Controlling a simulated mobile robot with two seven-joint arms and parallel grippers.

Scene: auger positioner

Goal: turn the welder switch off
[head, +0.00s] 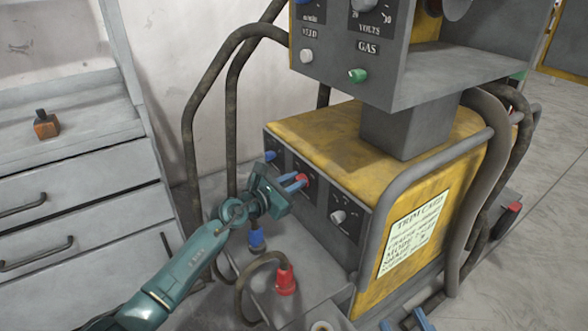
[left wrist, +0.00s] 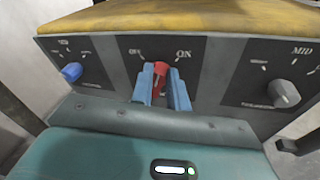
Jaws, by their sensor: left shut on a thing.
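The welder (head: 330,140) is a yellow-topped box with a dark front panel. Its red switch (head: 303,179) is in the middle of that panel and also shows in the left wrist view (left wrist: 160,70), between an OFF-like label on the left and ON on the right. The red knob looks near upright, leaning slightly right. My left gripper (head: 293,184) is shut on the red switch, with one blue finger on each side; the fingers partly hide the knob. Blue fingertips of my right gripper (head: 407,321) show at the bottom edge, spaced apart and empty.
A blue knob (left wrist: 71,72) and a grey knob (left wrist: 284,93) flank the switch. A grey control box (head: 400,50) overhangs the welder. Blue and red cable plugs (head: 286,280) stand below the panel. A grey drawer cabinet (head: 80,200) is at left.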

